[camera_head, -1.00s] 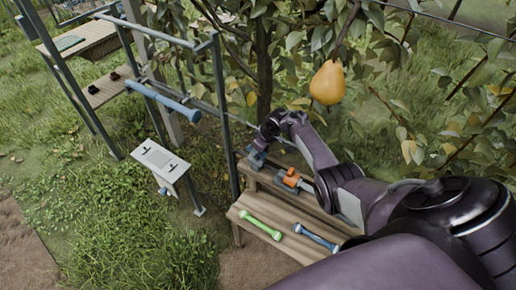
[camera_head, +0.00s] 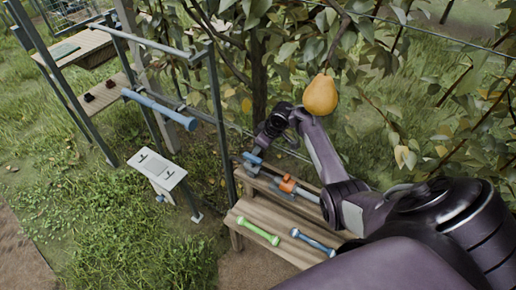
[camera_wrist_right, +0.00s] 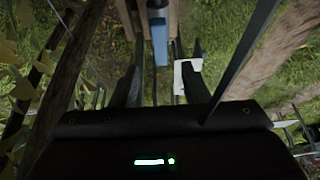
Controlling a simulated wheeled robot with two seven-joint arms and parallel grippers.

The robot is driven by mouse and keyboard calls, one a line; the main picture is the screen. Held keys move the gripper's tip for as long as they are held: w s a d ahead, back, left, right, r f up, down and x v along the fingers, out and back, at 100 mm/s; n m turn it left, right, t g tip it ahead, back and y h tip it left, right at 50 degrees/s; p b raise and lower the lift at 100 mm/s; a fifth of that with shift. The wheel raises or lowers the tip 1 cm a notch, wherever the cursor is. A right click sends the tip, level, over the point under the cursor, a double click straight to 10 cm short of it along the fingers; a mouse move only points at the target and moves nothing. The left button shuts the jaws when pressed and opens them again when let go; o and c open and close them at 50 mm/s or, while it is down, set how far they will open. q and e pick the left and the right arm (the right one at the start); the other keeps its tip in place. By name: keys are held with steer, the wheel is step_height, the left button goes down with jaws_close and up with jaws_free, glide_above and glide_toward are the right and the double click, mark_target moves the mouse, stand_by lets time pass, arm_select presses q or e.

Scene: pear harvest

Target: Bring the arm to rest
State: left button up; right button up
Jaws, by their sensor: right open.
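My right arm reaches in from the right over the wooden bench. My right gripper (camera_head: 262,143) is at the bench's far left end, just above a blue tool (camera_head: 252,160). In the right wrist view its two dark fingers (camera_wrist_right: 158,65) stand apart with nothing gripped. A blue handle (camera_wrist_right: 159,42) shows beyond the gap, apart from the fingers as far as I can tell. My left gripper is out of view.
The stepped bench (camera_head: 282,240) also holds an orange-headed tool (camera_head: 288,185), a green-handled tool (camera_head: 258,231) and a blue-handled tool (camera_head: 313,242). A yellow pear (camera_head: 320,95) hangs above my forearm among leaves. A metal frame (camera_head: 220,130) and white-topped stand (camera_head: 157,170) are left.

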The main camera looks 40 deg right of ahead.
steer(key=shift+s, duration=0.1)
stand_by(0.5)
steer(key=s+a+r+m+h, duration=0.1)
steer(key=s+a+r, duration=0.3)
steer(key=s+a, duration=0.4)
steer(key=s+a+r+m, duration=0.1)
steer(key=s+a+r, duration=0.4)
steer(key=s, duration=0.5)
steer(key=s+a+r+m+h, duration=0.1)
steer(key=s+a+r, duration=0.2)
steer(key=s+a, duration=0.5)
steer(key=s+f+g+b, duration=0.1)
steer(key=s+f+b, duration=0.1)
steer(key=f, duration=1.6)
steer(key=s+f+g+b, duration=0.1)
steer(key=s+f+b, duration=0.1)
steer(key=f, duration=1.6)
steer(key=s+d+f+b, duration=0.1)
steer(key=s+d+f, duration=0.1)
steer(key=s+f, duration=0.7)
steer(key=s+d+f+g, duration=0.1)
steer(key=s+d+f, duration=0.1)
steer(key=s+f, duration=0.7)
steer(key=shift+s+f+n+b, duration=0.2)
steer(key=shift+n+b, duration=0.2)
steer(key=shift+d, duration=0.1)
